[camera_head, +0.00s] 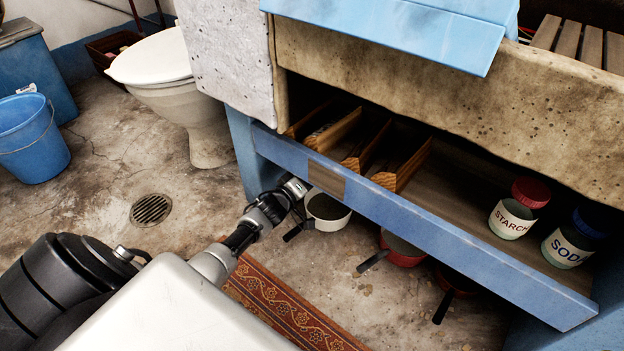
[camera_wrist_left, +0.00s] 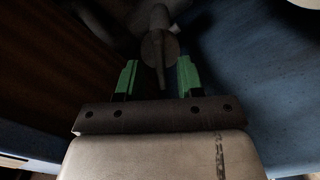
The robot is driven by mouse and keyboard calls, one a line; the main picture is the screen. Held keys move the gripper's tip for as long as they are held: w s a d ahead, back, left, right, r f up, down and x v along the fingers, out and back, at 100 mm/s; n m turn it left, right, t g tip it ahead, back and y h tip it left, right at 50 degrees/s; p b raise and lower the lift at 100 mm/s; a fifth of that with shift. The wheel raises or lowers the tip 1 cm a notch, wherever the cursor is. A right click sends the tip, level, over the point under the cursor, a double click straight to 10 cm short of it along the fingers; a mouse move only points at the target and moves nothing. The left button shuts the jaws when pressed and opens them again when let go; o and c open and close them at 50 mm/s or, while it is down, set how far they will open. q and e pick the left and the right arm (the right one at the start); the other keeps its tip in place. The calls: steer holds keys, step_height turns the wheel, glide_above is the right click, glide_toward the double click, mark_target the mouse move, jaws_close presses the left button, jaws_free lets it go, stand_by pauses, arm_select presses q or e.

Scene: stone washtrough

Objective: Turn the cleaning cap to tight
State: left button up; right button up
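In the left wrist view, a dull grey-brown round cap (camera_wrist_left: 154,50) with a narrow bar across its face sits at the end of a pipe-like shape. I take it for the cleaning cap; the view is dark. My left gripper (camera_wrist_left: 158,68) has its two green-tipped fingers spread, one on each side of the bar, with a gap on both sides. I cannot tell how deep the fingers reach along the cap. In the head view my left arm reaches to the blue shelf front; its fingers and the cap do not show clearly there. My right gripper is not in view.
A blue shelf board (camera_head: 430,232) runs under the stone trough (camera_head: 450,100). Pans, including a white one (camera_head: 328,212), stand on the floor below it. A starch jar (camera_head: 518,208) and a soda jar (camera_head: 570,243) stand on the shelf. A patterned rug (camera_head: 290,310) lies in front.

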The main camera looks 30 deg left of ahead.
arm_select(q)
steer(key=shift+w, duration=0.6)
jaws_close()
